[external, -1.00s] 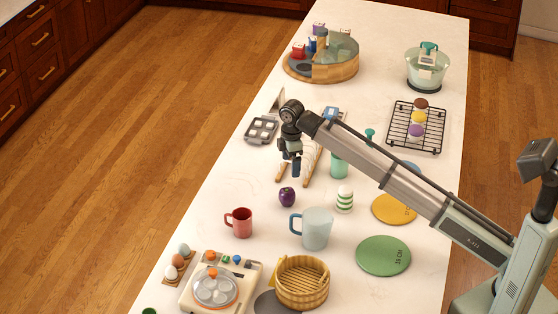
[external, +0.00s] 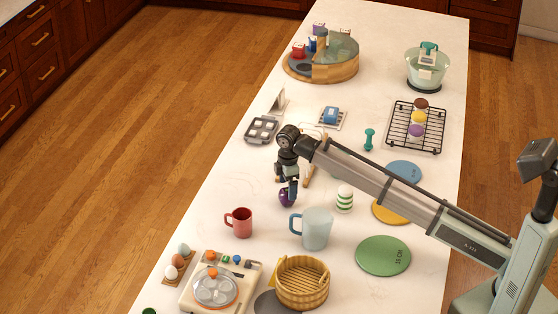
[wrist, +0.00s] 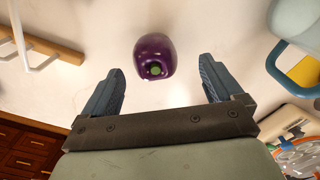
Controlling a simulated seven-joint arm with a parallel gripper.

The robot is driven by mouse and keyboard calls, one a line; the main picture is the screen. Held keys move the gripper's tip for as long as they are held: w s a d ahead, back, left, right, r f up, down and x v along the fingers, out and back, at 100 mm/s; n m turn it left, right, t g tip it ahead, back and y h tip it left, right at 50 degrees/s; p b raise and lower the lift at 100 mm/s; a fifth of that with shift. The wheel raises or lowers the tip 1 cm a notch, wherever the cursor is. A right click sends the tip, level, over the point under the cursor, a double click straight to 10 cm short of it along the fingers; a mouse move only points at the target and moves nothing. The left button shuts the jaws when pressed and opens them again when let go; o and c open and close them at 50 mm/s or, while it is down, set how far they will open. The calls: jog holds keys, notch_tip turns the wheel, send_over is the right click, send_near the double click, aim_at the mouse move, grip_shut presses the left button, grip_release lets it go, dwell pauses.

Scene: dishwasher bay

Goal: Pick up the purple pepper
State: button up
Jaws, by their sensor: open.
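The purple pepper (external: 286,198) stands on the white counter, left of the middle, behind the red mug and the pale blue mug. In the wrist view the pepper (wrist: 155,57) is dark purple with a green stem spot, and lies beyond the fingertips, roughly centred between them. My gripper (external: 288,187) is just above the pepper in the external view, and its fingers partly cover the pepper's top. In the wrist view my gripper (wrist: 160,82) is open, with its two blue-grey fingers wide apart and nothing between them.
A red mug (external: 239,222) and a pale blue mug (external: 317,229) stand in front of the pepper. A green-and-white striped jar (external: 345,199) is to its right. A wooden rack (wrist: 50,40) shows at the wrist view's upper left. The counter left of the pepper is clear.

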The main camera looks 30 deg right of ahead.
aim_at(287, 192)
jog(key=f, duration=0.5)
jog(key=shift+w, duration=0.3)
jog(key=shift+r, duration=0.1)
jog(key=c, duration=1.2)
jog(key=shift+o, duration=0.2)
